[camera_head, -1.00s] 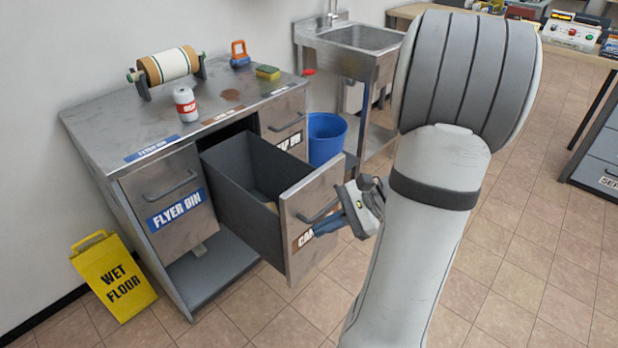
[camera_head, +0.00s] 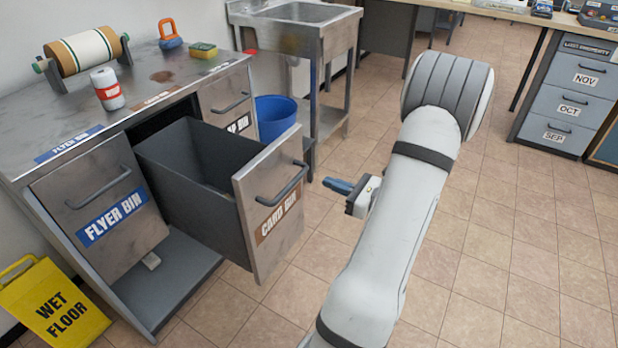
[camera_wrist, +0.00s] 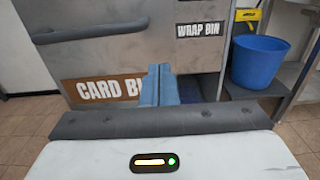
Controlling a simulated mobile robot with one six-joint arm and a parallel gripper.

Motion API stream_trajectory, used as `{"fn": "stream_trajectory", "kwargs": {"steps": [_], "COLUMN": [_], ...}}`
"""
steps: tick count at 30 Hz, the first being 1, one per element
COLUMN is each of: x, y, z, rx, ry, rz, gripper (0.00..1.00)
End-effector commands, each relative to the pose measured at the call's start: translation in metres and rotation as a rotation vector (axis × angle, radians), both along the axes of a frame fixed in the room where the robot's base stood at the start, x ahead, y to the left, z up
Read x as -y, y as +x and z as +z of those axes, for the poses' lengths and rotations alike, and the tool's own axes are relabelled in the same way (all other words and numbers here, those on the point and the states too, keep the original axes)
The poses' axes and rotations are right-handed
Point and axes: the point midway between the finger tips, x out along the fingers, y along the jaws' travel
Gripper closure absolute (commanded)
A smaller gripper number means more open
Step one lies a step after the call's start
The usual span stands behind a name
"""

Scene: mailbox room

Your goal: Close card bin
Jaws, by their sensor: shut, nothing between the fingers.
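The card bin (camera_head: 276,222) is a grey drawer with a metal front, pulled well out of the middle of the metal cabinet. Its front has a dark bar handle (camera_head: 283,183) and a brown label reading CARD BIN. In the wrist view the card bin front (camera_wrist: 100,60) fills the left side, with its handle at the upper left. My gripper (camera_head: 338,186) is shut and empty, to the right of the front in the head view, apart from it. In the wrist view its blue fingers (camera_wrist: 160,84) appear before the label's right end.
The flyer bin (camera_head: 104,200) is left of the card bin, and the wrap bin (camera_head: 228,102) is right of it, both closed. A blue bucket (camera_head: 276,117) stands by the sink (camera_head: 300,14). A yellow wet floor sign (camera_head: 55,303) is at lower left. Tiled floor is open to the right.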

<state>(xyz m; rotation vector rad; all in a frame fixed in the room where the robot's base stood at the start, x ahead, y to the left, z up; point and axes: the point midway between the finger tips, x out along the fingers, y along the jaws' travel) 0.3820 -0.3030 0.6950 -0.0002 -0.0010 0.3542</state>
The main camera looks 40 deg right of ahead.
Motion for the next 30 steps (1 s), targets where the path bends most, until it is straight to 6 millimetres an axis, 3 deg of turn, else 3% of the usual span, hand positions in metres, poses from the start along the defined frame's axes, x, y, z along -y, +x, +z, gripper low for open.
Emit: {"fn": "stream_trajectory", "kwargs": {"steps": [6, 12, 30], "x": [-0.016, -0.024, -0.023], "y": [0.041, 0.063, 0.07], "z": [-0.002, -0.002, 0.0], "rx": [0.0, -0.001, -0.001], "ry": [-0.001, 0.0, 0.0], "rz": [0.004, 0.001, -0.009], "gripper": [1.0, 1.0, 1.0]}}
